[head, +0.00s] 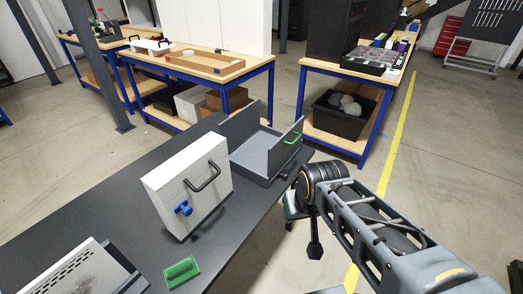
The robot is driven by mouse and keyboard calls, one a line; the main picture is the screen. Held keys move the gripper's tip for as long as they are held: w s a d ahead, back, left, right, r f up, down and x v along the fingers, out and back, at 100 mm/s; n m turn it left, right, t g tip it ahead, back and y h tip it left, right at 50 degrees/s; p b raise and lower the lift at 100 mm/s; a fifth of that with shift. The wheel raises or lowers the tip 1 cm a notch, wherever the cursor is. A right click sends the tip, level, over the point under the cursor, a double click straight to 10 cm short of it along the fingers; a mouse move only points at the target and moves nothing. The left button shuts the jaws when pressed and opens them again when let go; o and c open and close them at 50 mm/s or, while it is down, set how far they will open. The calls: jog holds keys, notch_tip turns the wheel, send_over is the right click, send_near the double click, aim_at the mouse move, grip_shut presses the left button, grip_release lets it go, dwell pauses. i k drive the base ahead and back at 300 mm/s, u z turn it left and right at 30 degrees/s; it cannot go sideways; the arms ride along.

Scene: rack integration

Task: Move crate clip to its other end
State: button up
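A grey open crate (262,160) stands at the far right end of the dark table, with a tall panel at its left and right ends. A green clip (293,138) sits at the right end panel. A second green piece with a dark handle-like shape (182,271) lies at the table's front edge; I cannot tell if it belongs to the crate. My gripper (302,232) hangs beyond the table edge, right of and below the crate, apart from both green pieces. It seems empty; how far its fingers are open is unclear.
A white box (188,185) with a black handle and blue knob stands upright mid-table, left of the crate. A sloped white panel (72,272) lies at the front left. Blue-legged workbenches (195,65) stand behind. The floor right of the table is open.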

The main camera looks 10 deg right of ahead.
aim_at(285, 175)
jog(key=z, duration=0.05)
jog(key=k, duration=1.25)
jog(key=z, duration=0.8)
jog(key=i, duration=1.45)
jog(key=u, duration=0.9)
jog(key=i, duration=0.55)
jog(key=u, duration=0.65)
